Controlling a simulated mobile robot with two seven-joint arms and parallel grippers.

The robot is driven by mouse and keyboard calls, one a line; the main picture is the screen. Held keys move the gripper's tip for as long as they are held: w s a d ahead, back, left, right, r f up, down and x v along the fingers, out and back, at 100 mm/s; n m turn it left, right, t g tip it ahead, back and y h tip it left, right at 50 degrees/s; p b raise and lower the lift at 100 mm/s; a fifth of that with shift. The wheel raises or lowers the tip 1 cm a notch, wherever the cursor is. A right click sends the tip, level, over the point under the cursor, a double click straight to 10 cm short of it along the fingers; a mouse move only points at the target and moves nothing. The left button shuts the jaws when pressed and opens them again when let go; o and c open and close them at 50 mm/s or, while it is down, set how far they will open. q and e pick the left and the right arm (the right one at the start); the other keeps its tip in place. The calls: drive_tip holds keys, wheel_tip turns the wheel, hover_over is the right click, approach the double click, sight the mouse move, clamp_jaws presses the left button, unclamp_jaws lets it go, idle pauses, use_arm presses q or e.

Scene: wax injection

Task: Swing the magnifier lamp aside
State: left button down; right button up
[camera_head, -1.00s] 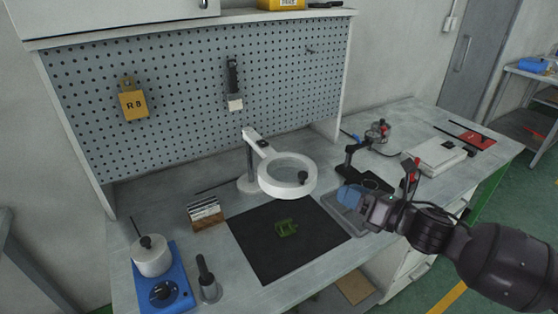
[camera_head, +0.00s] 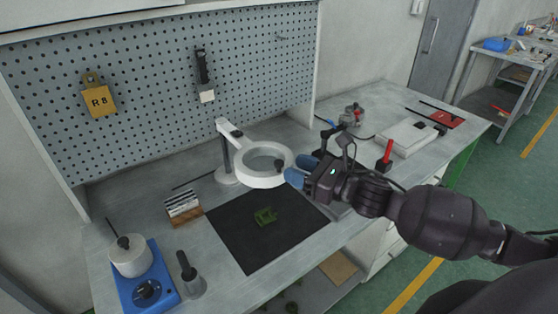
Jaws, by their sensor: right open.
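The white magnifier lamp (camera_head: 252,180) stands at the back of the bench, its ring head reaching forward over the black mat (camera_head: 232,231). A small dark knob (camera_head: 278,164) sits on the right side of the ring. My right gripper (camera_head: 292,172) comes in from the right, open, with its blue fingertips beside the ring's right edge near the knob. I cannot tell whether the fingers touch the ring. A green wax piece (camera_head: 265,216) lies on the mat below the lamp. My left gripper is not in view.
A blue wax pot unit (camera_head: 150,292) and a dark-handled tool (camera_head: 187,270) stand at the front left. A card holder (camera_head: 184,207) is left of the mat. A white box (camera_head: 405,138) lies farther right.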

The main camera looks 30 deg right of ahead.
sight(279, 161)
drive_tip(key=shift+x, duration=2.65)
clamp_jaws()
